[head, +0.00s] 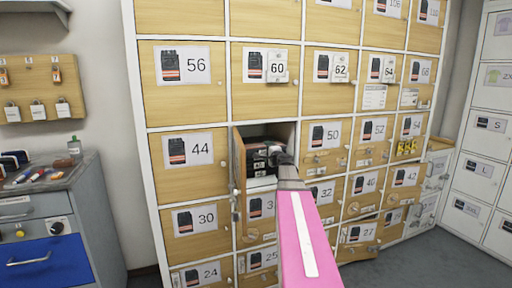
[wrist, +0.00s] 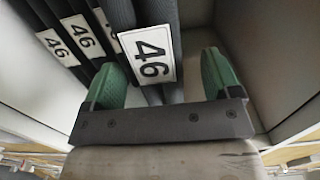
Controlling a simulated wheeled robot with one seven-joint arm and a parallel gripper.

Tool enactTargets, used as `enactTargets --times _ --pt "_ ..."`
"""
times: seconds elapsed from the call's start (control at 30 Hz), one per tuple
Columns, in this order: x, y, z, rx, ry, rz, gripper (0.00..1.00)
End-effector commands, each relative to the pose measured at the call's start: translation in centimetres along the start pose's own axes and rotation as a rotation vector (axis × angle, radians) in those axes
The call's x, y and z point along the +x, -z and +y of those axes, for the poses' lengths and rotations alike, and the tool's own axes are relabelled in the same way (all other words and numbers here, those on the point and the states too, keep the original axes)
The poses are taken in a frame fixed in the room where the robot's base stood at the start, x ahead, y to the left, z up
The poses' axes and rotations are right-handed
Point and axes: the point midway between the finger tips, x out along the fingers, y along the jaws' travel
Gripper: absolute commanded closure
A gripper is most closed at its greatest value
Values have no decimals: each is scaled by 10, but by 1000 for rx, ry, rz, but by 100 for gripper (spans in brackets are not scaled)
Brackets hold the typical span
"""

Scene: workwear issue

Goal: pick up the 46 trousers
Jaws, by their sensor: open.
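The 46 trousers are dark grey folded garments (wrist: 160,12) with white tags reading 46, standing side by side in a pale compartment. One tag (wrist: 147,55) hangs from the pair between my fingers in the wrist view. Two more 46 tags (wrist: 82,36) show to the left. My gripper (wrist: 158,64) has two green fingers spread apart, one on each side of the front tag; I cannot tell if they touch cloth. In the head view the dark trousers (head: 257,160) show inside the open compartment, partly hidden by my gripper (head: 278,158).
The compartment's wooden door (head: 239,170) stands open at its left side. Numbered wooden lockers surround it, such as the 44 door (head: 187,185) and the 50 door (head: 322,140). The 27 door (head: 355,248) at the lower right juts out. A grey workbench (head: 70,205) stands at left.

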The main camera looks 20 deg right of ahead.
Motion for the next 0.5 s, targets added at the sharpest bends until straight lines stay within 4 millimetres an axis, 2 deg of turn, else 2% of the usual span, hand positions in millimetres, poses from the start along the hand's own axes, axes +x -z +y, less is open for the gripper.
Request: enactTargets --times 0.03,0.2,0.47,0.5 --pt "11 0 1 0 0 -1 17" --pt "34 0 2 0 0 -1 17" --pt "37 -1 2 0 0 0 17" --pt "37 -1 2 0 0 0 20"
